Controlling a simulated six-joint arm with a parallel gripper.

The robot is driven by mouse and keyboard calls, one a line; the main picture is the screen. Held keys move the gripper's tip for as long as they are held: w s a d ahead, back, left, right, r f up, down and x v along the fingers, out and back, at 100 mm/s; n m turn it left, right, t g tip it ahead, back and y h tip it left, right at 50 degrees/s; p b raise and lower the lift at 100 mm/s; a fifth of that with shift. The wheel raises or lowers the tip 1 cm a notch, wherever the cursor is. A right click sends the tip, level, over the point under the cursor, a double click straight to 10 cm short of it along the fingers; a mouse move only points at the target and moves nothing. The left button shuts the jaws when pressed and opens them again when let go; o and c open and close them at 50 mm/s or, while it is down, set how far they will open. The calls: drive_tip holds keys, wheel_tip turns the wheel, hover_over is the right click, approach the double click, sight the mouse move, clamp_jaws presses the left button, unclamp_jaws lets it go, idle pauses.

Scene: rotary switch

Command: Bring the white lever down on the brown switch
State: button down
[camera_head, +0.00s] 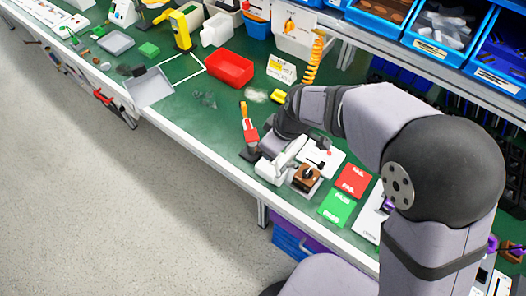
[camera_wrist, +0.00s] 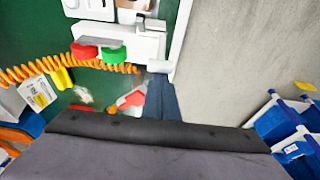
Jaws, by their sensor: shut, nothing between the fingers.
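The brown switch (camera_head: 306,178) sits on a pale base near the front edge of the green bench in the head view. A dark part shows on its top. I cannot make out the white lever apart from the pale parts around it. My gripper (camera_head: 284,164) is shut and empty, low over the bench just left of the switch. I cannot tell whether it touches the switch. In the wrist view, my arm's dark link fills the bottom, and I cannot clearly identify the switch there.
Red (camera_head: 354,181) and green (camera_head: 337,206) cards lie right of the switch. A red-handled tool (camera_head: 249,128) is left of my gripper. A red bin (camera_head: 230,69) stands farther back. An orange coiled cable (camera_head: 315,60) hangs behind and also shows in the wrist view (camera_wrist: 30,72).

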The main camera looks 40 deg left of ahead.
drive_tip(key=d+f+b, duration=0.2)
drive_tip(key=d+b, duration=0.5)
drive_tip(key=d, duration=0.3)
drive_tip(key=shift+s+d+f, duration=0.2)
drive_tip(key=shift+s+f, duration=0.1)
drive_tip(key=shift+f, duration=0.05)
idle(0.4)
drive_tip(key=d+r, duration=0.4)
drive_tip(key=d, duration=0.3)
drive_tip(key=shift+w+d+r+y, duration=0.2)
drive_tip(key=shift+w+d+y, duration=0.05)
drive_tip(key=shift+w+y, duration=0.05)
idle(0.4)
